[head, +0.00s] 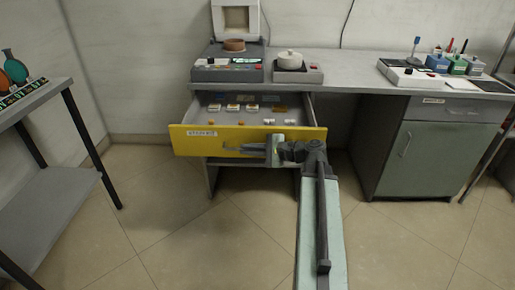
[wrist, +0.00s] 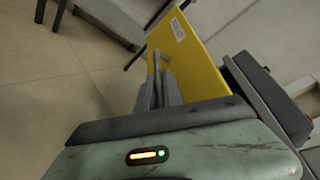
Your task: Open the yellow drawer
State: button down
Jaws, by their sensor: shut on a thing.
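The yellow drawer (head: 225,142) is pulled out from under the grey bench, with its inside showing from above in the head view. Small orange, white and yellow items lie in it. My gripper (head: 262,146) is at the drawer's front face, right of its middle, shut on the drawer handle (head: 236,149). In the wrist view, the yellow front (wrist: 198,62) stands tilted in the picture, and my gripper's fingers (wrist: 158,85) reach along it to the handle. The exact grip on the handle is partly hidden by the fingers.
The bench top (head: 345,66) carries a grey device (head: 228,70) and a scale-like unit with a white pot (head: 289,60). A green-grey cabinet (head: 420,155) stands at right. A side table (head: 40,105) stands at left. The tiled floor in front is clear.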

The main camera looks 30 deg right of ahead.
jog(key=shift+s+a, duration=0.3)
jog(key=shift+a, duration=0.2)
jog(key=c, duration=1.8)
grip_release()
jog(key=shift+o, duration=0.2)
jog(key=p+v, duration=0.1)
jog(key=v, duration=0.6)
jog(key=shift+s+d+p, duration=0.3)
